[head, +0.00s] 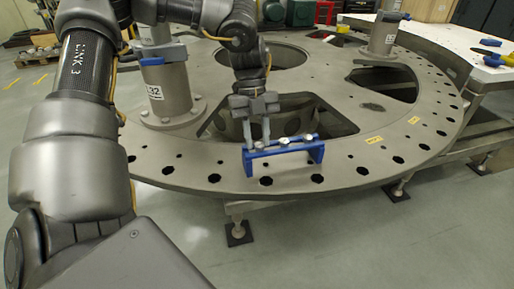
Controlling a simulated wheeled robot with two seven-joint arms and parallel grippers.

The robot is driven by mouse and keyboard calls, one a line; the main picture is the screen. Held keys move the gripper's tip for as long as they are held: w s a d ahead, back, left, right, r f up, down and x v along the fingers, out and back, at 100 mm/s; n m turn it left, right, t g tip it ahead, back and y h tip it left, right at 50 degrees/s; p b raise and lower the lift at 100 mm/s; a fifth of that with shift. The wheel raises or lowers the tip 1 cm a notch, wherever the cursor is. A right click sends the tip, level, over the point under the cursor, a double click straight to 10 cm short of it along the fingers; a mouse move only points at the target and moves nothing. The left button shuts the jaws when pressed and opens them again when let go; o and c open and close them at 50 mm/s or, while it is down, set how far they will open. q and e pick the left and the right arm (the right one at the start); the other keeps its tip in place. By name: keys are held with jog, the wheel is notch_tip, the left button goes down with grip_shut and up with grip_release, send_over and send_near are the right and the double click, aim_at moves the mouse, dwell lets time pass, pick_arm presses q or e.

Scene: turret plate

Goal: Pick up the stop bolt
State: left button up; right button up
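A blue rack (285,158) stands on the near rim of the round grey turret plate (345,178). Several small silver bolt heads show along its top bar, among them one at the middle (283,141) and one near the right end (308,138). I cannot tell which is the stop bolt. My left gripper (257,141) points down at the left part of the rack. Its two fingers are apart, with a gap between them, and their tips are at the rack's top bar. Whether a bolt head is between the tips is too small to tell. My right gripper is not in view.
A grey post marked 32 (168,92) stands on the plate at left, and another post (383,38) at the back right. The plate has large cutouts and a row of rim holes. A white table (450,38) with blue and yellow items is at right.

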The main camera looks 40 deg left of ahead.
aim_at(259, 143)
pick_arm(q)
jog(key=shift+s+f, duration=0.35)
jog(key=shift+f, duration=0.15)
jog(key=shift+c, duration=1.1)
jog(key=shift+d, duration=0.15)
grip_shut()
jog(key=shift+w+d, duration=0.1)
jog(key=shift+w, duration=0.05)
jog(key=shift+r, duration=0.1)
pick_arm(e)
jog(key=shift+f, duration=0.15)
pick_arm(q)
jog(key=shift+w+r, duration=0.1)
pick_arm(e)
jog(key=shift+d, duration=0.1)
